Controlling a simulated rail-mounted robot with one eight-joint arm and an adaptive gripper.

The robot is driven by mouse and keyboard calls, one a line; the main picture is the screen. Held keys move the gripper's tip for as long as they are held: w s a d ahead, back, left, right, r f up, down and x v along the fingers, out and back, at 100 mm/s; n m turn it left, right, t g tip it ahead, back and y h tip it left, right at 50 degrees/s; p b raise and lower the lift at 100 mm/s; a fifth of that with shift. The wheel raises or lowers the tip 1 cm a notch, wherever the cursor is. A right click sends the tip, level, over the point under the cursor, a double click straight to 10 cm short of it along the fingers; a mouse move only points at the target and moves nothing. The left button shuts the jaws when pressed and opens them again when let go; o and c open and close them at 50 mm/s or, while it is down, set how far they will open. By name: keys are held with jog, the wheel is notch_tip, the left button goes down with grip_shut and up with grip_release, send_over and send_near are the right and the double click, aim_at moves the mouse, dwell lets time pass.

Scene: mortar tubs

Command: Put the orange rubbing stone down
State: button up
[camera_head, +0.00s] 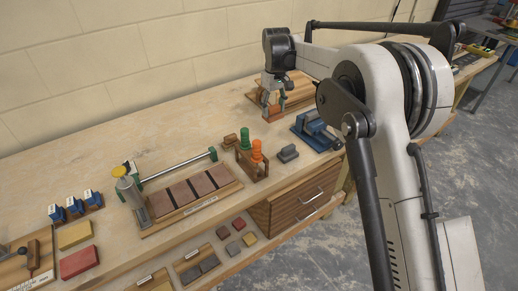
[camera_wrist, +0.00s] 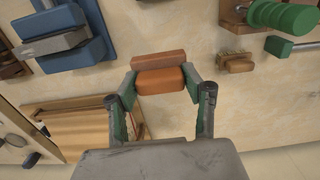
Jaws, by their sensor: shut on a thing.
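The orange rubbing stone (camera_wrist: 160,80) is a rectangular block between the two fingers of my gripper (camera_wrist: 161,84) in the wrist view. The green-padded fingers close on its two ends. In the head view, my gripper (camera_head: 270,103) is at the back of the workbench, and the stone (camera_head: 268,113) shows small and reddish at its tips. The bench top shows beyond the stone in the wrist view. I cannot tell whether the stone touches the bench or hangs above it.
A blue vise (camera_head: 317,131) stands right of my gripper, with a grey block (camera_head: 288,153) nearby. A rack (camera_head: 252,165) holds green and orange handled tools. A wooden board (camera_head: 298,92) lies behind. Bare workbench (camera_head: 190,125) extends to the left.

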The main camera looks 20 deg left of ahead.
jog(key=shift+s+a+f, duration=0.15)
jog(key=shift+a+f, duration=0.1)
jog(key=shift+f, duration=0.1)
jog(key=shift+a+f, duration=0.1)
jog(key=shift+f, duration=0.25)
notch_tip(320, 180, down, 9)
jog(key=shift+f, duration=0.1)
jog(key=shift+f, duration=0.1)
jog(key=o, duration=1.2)
